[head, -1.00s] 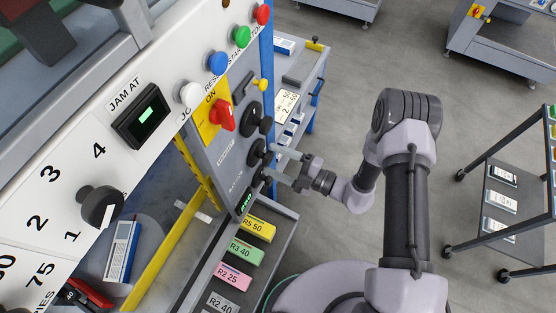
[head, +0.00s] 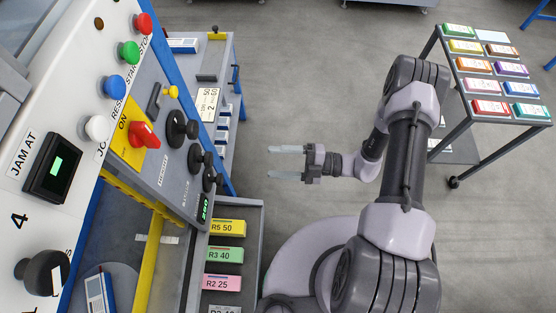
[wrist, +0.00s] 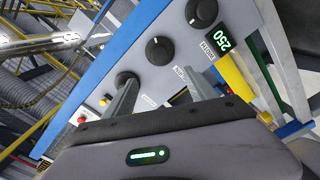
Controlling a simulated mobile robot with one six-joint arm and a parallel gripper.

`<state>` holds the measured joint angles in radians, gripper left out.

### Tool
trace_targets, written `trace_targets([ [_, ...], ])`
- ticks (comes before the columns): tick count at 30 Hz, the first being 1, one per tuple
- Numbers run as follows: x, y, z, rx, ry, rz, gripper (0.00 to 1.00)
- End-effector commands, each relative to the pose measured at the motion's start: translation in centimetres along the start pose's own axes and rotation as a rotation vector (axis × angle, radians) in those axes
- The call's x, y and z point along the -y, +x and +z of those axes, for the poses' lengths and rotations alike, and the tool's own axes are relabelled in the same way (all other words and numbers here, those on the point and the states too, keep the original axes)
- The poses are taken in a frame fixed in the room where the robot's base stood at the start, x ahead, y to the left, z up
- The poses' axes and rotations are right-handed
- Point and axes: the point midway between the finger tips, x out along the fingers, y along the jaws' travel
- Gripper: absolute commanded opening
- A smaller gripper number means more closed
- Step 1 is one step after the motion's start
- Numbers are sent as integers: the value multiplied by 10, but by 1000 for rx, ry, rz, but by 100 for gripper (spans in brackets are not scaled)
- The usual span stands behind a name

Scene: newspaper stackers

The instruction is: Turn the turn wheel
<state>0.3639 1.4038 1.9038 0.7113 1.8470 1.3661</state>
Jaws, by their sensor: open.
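Several round black knobs are on the grey side panel of the machine: an upper one (head: 176,127), a middle one (head: 195,157) and a lower one (head: 209,179). No label that I can read says which is the turn wheel. In the wrist view, one knob (wrist: 159,50) shows beyond and between the fingers, and another (wrist: 125,79) is partly behind the left finger. My gripper (head: 270,161) is open and empty. Its fingers point at the panel from the right, with a clear gap to the knobs.
A red switch (head: 145,134) on a yellow plate and a green display (head: 204,208) are on the same panel. Below are coloured labelled blocks, one yellow (head: 227,227), in a grey tray. A trolley with coloured packs (head: 466,46) stands right. Floor behind my gripper is open.

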Motion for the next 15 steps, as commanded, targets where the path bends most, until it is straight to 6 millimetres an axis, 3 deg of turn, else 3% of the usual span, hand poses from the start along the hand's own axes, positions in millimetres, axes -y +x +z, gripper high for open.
trace_targets([
  [12, 0, 0, 1, 0, -14, 0, 65],
  [15, 5, 0, 6, 0, -218, -1, 65],
])
